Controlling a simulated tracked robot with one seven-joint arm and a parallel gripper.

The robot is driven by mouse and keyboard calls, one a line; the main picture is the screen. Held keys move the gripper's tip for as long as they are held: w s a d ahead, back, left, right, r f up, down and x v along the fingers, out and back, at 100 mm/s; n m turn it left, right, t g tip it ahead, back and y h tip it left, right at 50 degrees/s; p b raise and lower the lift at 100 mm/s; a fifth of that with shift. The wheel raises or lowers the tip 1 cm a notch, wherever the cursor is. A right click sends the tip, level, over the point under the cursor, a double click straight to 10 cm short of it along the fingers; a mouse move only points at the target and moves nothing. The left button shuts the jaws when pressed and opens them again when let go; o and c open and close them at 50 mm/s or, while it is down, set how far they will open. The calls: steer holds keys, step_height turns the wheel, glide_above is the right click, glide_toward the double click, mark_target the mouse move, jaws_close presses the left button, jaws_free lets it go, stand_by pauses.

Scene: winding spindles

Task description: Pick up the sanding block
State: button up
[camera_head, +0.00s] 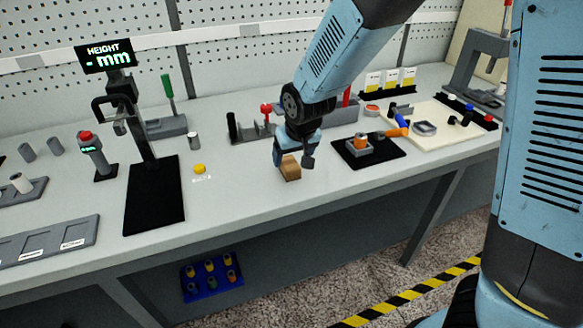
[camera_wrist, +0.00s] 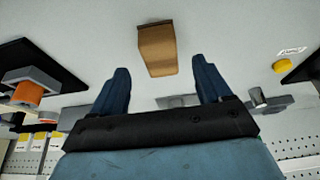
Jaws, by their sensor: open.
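The sanding block (camera_head: 290,170) is a small tan-brown block on the grey bench top, near the middle of the head view. My gripper (camera_head: 294,158) is right at it and hides part of it in that view. In the wrist view the block (camera_wrist: 157,52) lies between the lines of my two dark blue fingers, slightly beyond their tips. My gripper (camera_wrist: 160,68) is open and nothing is held. The head view does not show clearly how high the fingers are above the bench.
A yellow button-like piece (camera_head: 199,169) lies left of the block, beside a black mat (camera_head: 155,197) under the height gauge. Right is a black mat (camera_head: 370,160) with an orange part in a grey holder. A dark rack with a red knob (camera_head: 266,110) stands behind. The bench's front edge is near.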

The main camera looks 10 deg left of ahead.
mark_target(289, 161)
steer(key=shift+x, duration=2.65)
steer(key=shift+w+a+r, duration=0.1)
steer(key=shift+w, duration=0.1)
steer(key=c, duration=1.1)
steer(key=shift+o, duration=0.2)
steer(key=shift+r, duration=0.45)
step_height(289, 161, up, 3)
steer(key=shift+f, duration=0.2)
steer(key=s+d+r, duration=0.7)
steer(key=s+r, duration=0.2)
steer(key=s, duration=0.3)
steer(key=shift+r, duration=0.3)
steer(key=shift+s, duration=0.1)
